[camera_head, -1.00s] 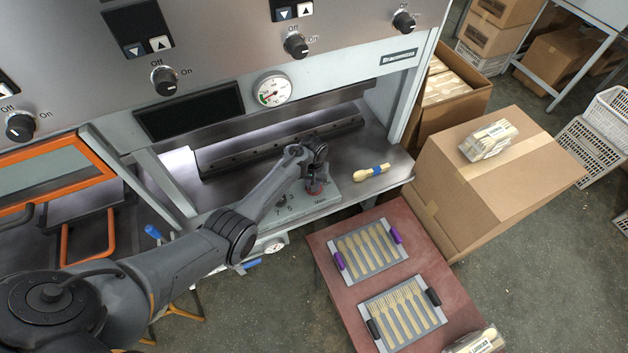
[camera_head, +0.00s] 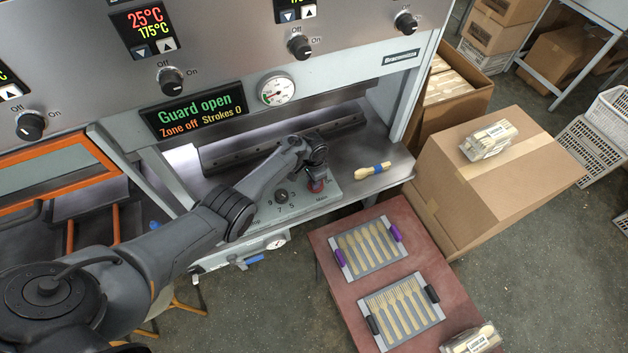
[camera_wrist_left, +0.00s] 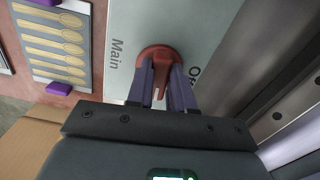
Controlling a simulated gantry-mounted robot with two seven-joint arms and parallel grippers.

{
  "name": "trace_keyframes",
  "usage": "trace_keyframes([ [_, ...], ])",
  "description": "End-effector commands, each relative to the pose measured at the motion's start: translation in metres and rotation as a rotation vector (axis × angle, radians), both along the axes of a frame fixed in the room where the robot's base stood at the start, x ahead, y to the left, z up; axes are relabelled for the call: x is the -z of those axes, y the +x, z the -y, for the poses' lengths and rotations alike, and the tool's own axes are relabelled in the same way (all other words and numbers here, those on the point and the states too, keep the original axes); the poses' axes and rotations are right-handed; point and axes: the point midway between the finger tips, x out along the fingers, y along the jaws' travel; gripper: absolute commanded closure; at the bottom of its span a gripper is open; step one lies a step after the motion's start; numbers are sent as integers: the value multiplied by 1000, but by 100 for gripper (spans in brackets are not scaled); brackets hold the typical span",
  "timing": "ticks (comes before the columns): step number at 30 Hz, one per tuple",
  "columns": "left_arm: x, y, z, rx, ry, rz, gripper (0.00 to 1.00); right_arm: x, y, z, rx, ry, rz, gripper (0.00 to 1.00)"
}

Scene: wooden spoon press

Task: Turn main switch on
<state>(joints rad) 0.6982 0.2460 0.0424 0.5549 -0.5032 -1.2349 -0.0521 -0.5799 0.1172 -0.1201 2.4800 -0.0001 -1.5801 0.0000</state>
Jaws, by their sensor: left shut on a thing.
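The main switch (camera_wrist_left: 160,54) is a red rotary knob on a light panel marked "Main" in the left wrist view. Part of a label beginning "O" shows beside it. My left gripper (camera_wrist_left: 163,88) is shut on the knob, with its fingers on either side of the raised grip. In the head view my left gripper (camera_head: 316,172) reaches down to the red switch (camera_head: 316,187) at the right end of the small control panel (camera_head: 330,196). The press display (camera_head: 193,116) is lit and reads "Guard open", "Zone off", "Strokes 0". My right gripper is not in view.
Black Off/On knobs (camera_head: 171,81) line the press front above a pressure gauge (camera_head: 277,90). A blue-banded bundle of wooden cutlery (camera_head: 372,171) lies right of the switch. A red table (camera_head: 335,287) with cutlery trays and a cardboard box (camera_head: 505,195) stand to the right.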

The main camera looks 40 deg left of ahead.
Motion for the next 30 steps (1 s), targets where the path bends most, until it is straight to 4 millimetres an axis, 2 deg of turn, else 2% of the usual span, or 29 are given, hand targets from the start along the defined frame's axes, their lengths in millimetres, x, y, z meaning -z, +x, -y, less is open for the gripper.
trace_keyframes([
  [10,0,0,-1,121,1,0,100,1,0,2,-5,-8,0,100],
  [25,0,0,-1,138,0,1,100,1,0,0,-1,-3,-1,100],
  [26,0,0,-1,138,0,1,74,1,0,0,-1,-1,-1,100],
  [30,0,0,-1,137,0,0,53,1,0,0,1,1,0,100],
])
